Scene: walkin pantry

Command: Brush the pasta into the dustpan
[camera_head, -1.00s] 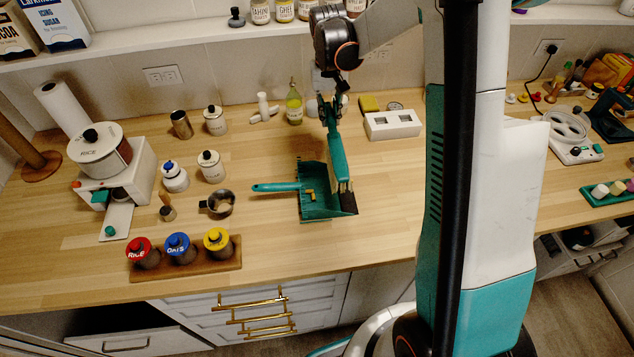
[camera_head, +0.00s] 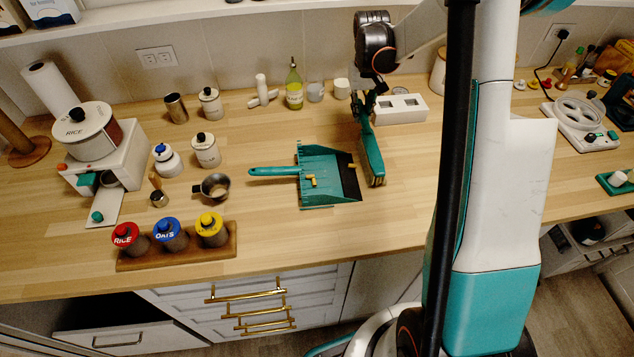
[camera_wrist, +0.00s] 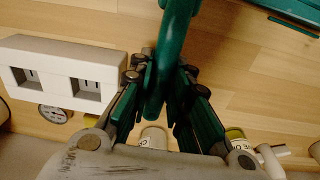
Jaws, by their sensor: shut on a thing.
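The teal dustpan (camera_head: 325,195) lies on the wooden counter, its handle pointing left and its dark lip to the right. Small yellow pasta pieces (camera_head: 310,181) lie in the pan, and another yellow piece (camera_head: 352,166) shows near the dark lip. My gripper (camera_head: 367,104) is shut on the teal brush (camera_head: 371,150), which hangs bristles down just right of the lip. In the wrist view the brush handle (camera_wrist: 177,45) sits between the fingers of my gripper (camera_wrist: 160,85). A corner of the dustpan (camera_wrist: 298,14) shows there at the upper right. Whether the bristles touch the counter is unclear.
A white block with square openings (camera_head: 400,109) stands close behind the brush. A green-yellow bottle (camera_head: 294,88) and small cups stand at the back. A dark pot (camera_head: 213,187) and a jar rack (camera_head: 180,250) are left of the pan. Counter in front is clear.

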